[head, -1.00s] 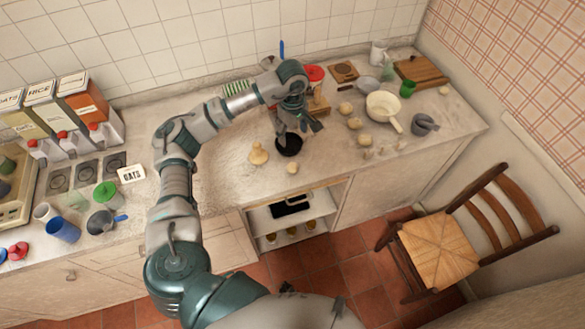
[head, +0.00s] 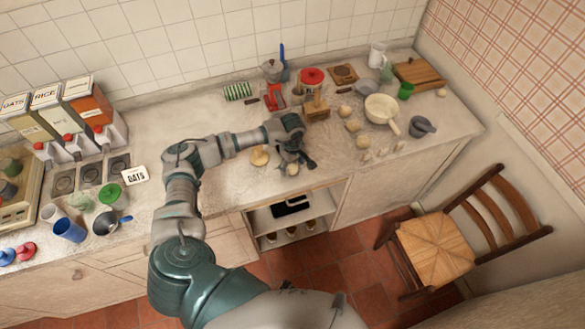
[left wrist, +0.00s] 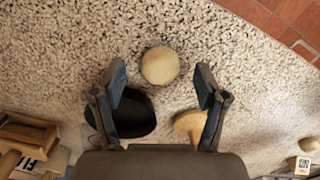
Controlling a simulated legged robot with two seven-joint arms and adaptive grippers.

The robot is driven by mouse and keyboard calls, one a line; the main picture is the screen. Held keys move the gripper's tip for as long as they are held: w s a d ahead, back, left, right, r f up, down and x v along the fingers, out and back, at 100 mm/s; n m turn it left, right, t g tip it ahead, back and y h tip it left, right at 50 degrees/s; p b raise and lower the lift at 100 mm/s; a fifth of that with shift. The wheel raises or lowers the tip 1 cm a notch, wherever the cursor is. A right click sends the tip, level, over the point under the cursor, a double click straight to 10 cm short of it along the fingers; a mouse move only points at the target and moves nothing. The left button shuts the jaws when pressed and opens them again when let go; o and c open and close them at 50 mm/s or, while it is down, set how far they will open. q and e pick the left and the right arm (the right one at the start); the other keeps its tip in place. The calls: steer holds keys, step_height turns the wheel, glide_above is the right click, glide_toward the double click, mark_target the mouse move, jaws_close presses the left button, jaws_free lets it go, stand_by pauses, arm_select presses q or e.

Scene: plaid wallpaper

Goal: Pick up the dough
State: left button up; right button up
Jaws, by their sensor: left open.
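A small round pale dough ball (head: 292,169) lies on the counter near its front edge. In the left wrist view the dough (left wrist: 160,65) lies ahead of my fingertips, centred between them. My left gripper (head: 296,160) is open and empty above the counter, close to this dough; its two fingers (left wrist: 160,84) stand wide apart in the left wrist view. A larger pale dough-like piece (head: 259,156) lies to the left in the head view. It is partly behind a finger in the left wrist view (left wrist: 190,124). My right gripper is not in view.
A black round dish (left wrist: 133,113) sits beside the left finger in the left wrist view. More pale lumps (head: 352,125), a cream pan (head: 382,108) and a wooden block (head: 317,112) stand to the right. The counter's front edge is close to the dough.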

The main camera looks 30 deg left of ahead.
arm_select(q)
steer(key=shift+f, duration=0.6)
steer(key=c, duration=1.2)
steer(key=shift+o, duration=0.2)
steer(key=shift+r, duration=0.1)
